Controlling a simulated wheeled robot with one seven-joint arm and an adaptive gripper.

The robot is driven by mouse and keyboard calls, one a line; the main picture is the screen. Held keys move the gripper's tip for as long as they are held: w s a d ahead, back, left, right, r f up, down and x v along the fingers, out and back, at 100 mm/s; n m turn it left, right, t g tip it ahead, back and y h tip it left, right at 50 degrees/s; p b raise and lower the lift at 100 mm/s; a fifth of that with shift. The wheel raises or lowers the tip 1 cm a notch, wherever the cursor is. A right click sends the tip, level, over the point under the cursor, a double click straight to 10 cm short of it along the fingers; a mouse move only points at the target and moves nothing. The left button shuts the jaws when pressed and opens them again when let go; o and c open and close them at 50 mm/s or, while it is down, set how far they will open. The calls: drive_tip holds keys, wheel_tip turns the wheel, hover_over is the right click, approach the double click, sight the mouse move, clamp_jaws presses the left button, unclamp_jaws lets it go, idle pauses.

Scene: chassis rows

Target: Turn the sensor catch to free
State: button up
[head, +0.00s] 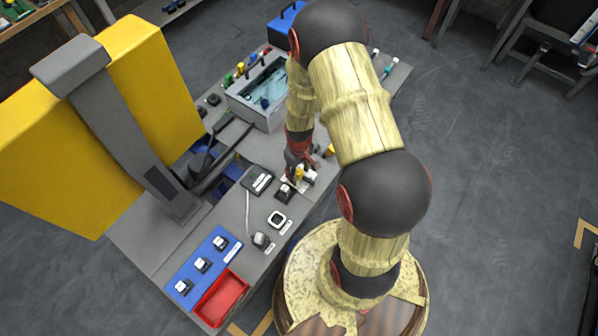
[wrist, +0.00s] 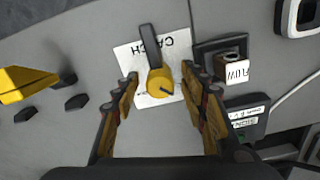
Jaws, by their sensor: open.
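The sensor catch has a round yellow knob (wrist: 160,84) with a dark lever arm (wrist: 150,45) that points to the top of the wrist view, leaning slightly left. A short dark-blue mark shows on the knob. My gripper (wrist: 160,77) is open, with one finger on each side of the knob; I cannot tell whether either touches it. In the head view my gripper (head: 300,168) is over the bench, at the small yellow knob (head: 300,173), which it partly hides.
A dark block with a white tag (wrist: 232,70) stands close right of the right finger. A yellow part (wrist: 24,83) and dark knobs lie left. On the bench are a grey bin (head: 240,98), a blue board (head: 190,281) with several small units, and a red tray (head: 221,310).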

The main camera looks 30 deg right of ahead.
sight(299, 172)
wheel_tip(299, 172, up, 12)
idle(0.5)
idle(0.5)
